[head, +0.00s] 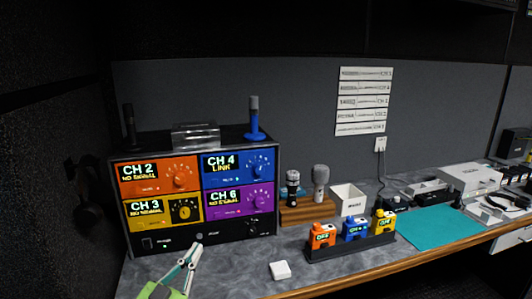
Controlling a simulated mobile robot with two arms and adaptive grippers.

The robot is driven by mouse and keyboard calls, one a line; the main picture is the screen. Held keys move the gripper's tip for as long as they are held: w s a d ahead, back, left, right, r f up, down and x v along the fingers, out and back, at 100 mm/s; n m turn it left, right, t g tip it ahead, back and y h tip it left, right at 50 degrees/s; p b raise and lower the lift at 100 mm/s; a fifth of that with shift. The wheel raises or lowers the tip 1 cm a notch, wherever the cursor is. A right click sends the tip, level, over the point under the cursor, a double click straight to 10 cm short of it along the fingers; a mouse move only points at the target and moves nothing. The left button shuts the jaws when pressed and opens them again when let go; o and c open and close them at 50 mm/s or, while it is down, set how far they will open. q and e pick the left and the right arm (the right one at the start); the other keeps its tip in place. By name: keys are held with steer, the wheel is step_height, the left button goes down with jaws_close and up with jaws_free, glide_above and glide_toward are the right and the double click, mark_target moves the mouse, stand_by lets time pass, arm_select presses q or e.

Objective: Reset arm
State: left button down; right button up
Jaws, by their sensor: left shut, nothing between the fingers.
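My left gripper (193,251) comes up from the bottom left over the grey counter, in front of the channel rack. Its light fingers are closed together and hold nothing. Its green part shows at the bottom edge. My right gripper is out of view. The rack (147,243) has an orange CH 2, a blue CH 4, a yellow CH 3 and a purple CH 6 panel.
A black holder (352,247) carries orange, blue and yellow packs. A small white block (280,270) lies near the counter's front edge. Two microphones stand on a wooden block (306,215). A teal mat (437,228) lies to the right. A blue handheld (254,120) stands on the rack.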

arm_select(q)
steer(key=s+f+n+g+y, duration=0.2)
steer(key=s+f+g+y, duration=0.2)
steer(key=s+f+g, duration=0.75)
steer(key=s+a+f+n+g+y, duration=0.15)
steer(key=s+f, duration=0.25)
steer(key=s, duration=0.5)
steer(key=s+f+g, duration=0.2)
steer(key=s+f, duration=0.2)
steer(key=s, duration=0.4)
steer(key=s+a+f+g+y, duration=0.1)
steer(key=s+f, duration=0.3)
steer(key=s, duration=0.5)
step_height(320, 180, down, 24)
steer(key=f+g, duration=0.1)
steer(key=s+a+f+g, duration=0.1)
steer(key=s+a+f, duration=0.2)
steer(key=s+f, duration=1.4)
steer(key=shift+s+a+f+g, duration=0.15)
steer(key=shift+s+f+g, duration=0.15)
steer(key=shift+s, duration=0.5)
